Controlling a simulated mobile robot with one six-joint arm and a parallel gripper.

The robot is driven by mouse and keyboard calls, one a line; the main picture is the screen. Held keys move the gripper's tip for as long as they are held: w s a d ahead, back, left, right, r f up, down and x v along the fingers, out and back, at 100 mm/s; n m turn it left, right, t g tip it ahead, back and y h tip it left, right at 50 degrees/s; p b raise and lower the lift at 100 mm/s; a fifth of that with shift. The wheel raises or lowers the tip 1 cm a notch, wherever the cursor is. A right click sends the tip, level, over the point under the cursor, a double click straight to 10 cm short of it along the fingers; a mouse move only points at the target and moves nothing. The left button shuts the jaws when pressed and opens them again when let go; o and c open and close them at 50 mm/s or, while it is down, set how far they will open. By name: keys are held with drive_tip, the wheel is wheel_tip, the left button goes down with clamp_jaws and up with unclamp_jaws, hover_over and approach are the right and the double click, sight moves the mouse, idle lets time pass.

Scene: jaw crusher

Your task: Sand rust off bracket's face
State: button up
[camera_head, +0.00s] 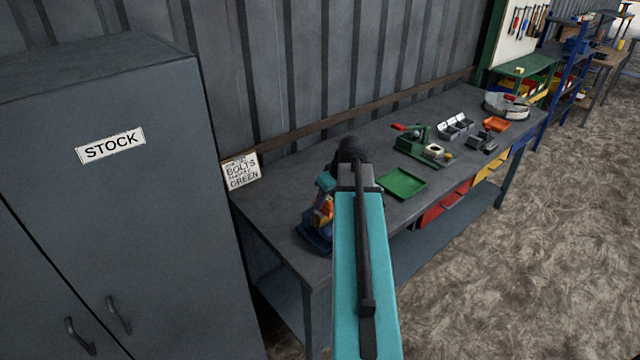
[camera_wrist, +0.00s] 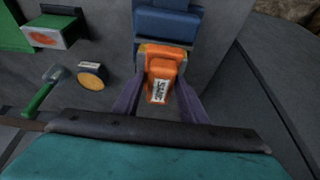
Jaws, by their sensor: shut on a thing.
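My gripper (camera_wrist: 160,82) is shut on an orange tool (camera_wrist: 167,67) with a white label, its two dark fingers on either side. The label is too small to read surely. The tool stands against a blue block-like holder (camera_wrist: 166,25); I cannot tell whether it is clear of it. In the head view, part of the orange tool (camera_head: 322,217) shows over the blue base (camera_head: 315,236), at the bench's near left end, partly hidden by my arm. At the upper left of the wrist view, a pale face with an orange-brown rust patch (camera_wrist: 44,38) sits by a green body, likely the bracket.
The grey bench (camera_head: 290,190) runs along the wall. On it are an empty green tray (camera_head: 403,184), a green fixture (camera_head: 416,143), grey bins (camera_head: 455,127) and an orange tray (camera_head: 495,124). A grey STOCK cabinet (camera_head: 160,210) stands left. A green-handled tool (camera_wrist: 40,98) lies near the rusty face.

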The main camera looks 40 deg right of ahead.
drive_tip(key=shift+s+d, duration=0.15)
drive_tip(key=shift+d, duration=1.75)
drive_tip(key=shift+a, duration=3.7)
drive_tip(key=r, duration=0.1)
drive_tip(key=r+p, duration=0.1)
drive_tip(key=shift+w+r, duration=0.35)
drive_tip(key=shift+s+d+r+p, duration=0.1)
drive_tip(key=shift+r+p, duration=0.65)
drive_tip(key=shift+r, duration=0.65)
drive_tip(key=shift+s+d+r+p, duration=0.1)
drive_tip(key=shift+r+p, duration=0.65)
drive_tip(key=shift+r, duration=0.65)
drive_tip(key=shift+w, duration=0.1)
drive_tip(key=shift+f, duration=0.1)
